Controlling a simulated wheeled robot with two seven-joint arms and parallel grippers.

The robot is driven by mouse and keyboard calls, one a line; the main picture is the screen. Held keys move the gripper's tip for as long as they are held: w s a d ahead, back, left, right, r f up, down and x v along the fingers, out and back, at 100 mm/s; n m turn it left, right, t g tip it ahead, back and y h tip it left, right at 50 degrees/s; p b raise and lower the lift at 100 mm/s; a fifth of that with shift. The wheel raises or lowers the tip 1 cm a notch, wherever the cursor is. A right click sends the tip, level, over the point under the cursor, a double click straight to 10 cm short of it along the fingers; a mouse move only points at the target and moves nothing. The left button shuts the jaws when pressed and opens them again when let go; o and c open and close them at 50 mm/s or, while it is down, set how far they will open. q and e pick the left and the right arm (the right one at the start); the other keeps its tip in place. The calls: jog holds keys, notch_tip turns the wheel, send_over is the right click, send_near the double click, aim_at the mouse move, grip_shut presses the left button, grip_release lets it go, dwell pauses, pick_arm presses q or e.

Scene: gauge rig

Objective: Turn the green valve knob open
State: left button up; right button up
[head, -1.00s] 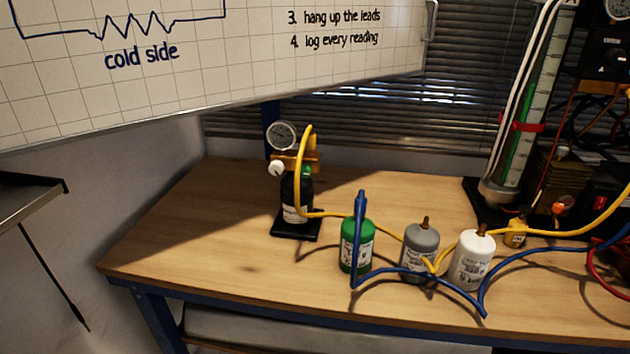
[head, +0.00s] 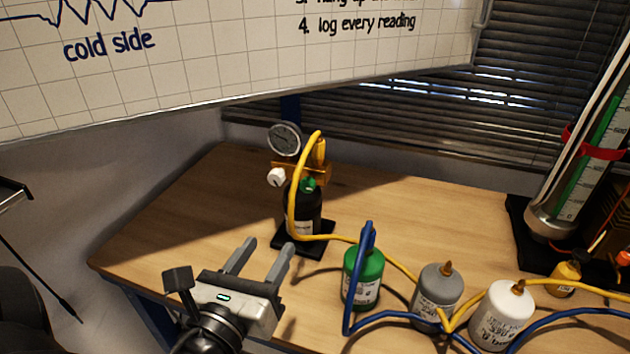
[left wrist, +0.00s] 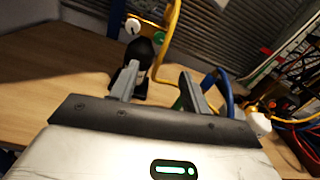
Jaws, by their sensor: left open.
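The green valve knob (head: 308,185) sits on top of a small black cylinder (head: 303,208) near the back left of the bench, partly behind a yellow hose. The cylinder stands on a black base, with a round gauge (head: 284,138) and a white knob (head: 276,177) beside its brass fitting. My left gripper (head: 267,252) is open and empty, in front of the cylinder and apart from it, its fingers pointing toward it. My right gripper is not in view.
A green bottle (head: 362,278), a grey bottle (head: 437,294) and a white bottle (head: 502,316) stand right of the gripper, with blue and yellow hoses (head: 347,312) looped among them. A whiteboard (head: 200,70) overhangs the back left. The bench's left part (head: 190,215) is clear.

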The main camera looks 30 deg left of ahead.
pick_arm(q)
jog(key=b, duration=0.3)
send_near(306, 188)
jog(key=x, duration=0.6)
jog(key=shift+w+a+r, duration=0.1)
jog(key=shift+w+r, duration=0.05)
jog(key=shift+w, duration=0.25)
jog(key=shift+w+a+p, duration=0.15)
jog(key=shift+w+p, duration=0.15)
jog(key=shift+w, duration=0.45)
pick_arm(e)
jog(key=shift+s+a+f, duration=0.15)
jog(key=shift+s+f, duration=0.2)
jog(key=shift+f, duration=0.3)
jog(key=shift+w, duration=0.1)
pick_arm(q)
jog(key=c, duration=1)
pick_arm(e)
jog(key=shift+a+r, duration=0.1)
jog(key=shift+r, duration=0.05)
